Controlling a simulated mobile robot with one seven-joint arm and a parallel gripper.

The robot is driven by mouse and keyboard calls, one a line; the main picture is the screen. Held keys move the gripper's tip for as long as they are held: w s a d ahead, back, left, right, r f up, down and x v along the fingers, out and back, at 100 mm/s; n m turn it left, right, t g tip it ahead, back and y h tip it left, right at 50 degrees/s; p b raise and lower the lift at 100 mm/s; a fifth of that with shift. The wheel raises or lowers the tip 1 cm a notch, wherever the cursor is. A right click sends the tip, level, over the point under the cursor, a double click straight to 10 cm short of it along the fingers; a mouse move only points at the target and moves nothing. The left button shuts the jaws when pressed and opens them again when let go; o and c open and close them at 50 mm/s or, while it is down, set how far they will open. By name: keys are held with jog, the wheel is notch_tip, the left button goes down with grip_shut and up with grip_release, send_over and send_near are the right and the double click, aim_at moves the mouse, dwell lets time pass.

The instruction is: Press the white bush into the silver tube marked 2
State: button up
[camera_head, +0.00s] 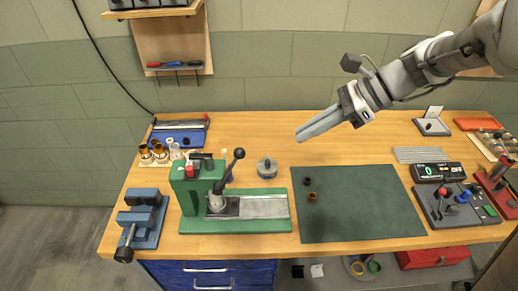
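My gripper (318,125) hangs above the back middle of the bench, pointing down and left. Its pale fingers look like one bar from this side, so the gap does not show; nothing is visible at the tips. Pale silvery or white pieces (176,153) stand in a wooden rack at the back left, beside brass-coloured tubes (146,154). No mark 2 is readable, and I cannot tell which piece is the silver tube. The green lever press (186,192) stands at front left.
A blue vise (140,222) sits left of the press. A grey round part (267,168) stands behind the press's base. The dark mat (365,205) holds a black ring (307,181) and a brown ring (312,197). The mat is mostly clear.

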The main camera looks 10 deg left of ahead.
jog(key=shift+s+d+f+m+t, duration=0.15)
jog(key=shift+s+d+m, duration=0.1)
jog(key=shift+d+m, duration=0.15)
jog(key=shift+s+d+f+m+t, duration=0.2)
jog(key=shift+d+m, duration=0.1)
jog(key=shift+d, duration=0.2)
grip_shut()
jog(key=a+f, duration=0.5)
jog(key=a, duration=0.6)
jog(key=shift+s+f, duration=0.2)
jog(key=shift+f, duration=0.15)
jog(key=shift+a, duration=0.1)
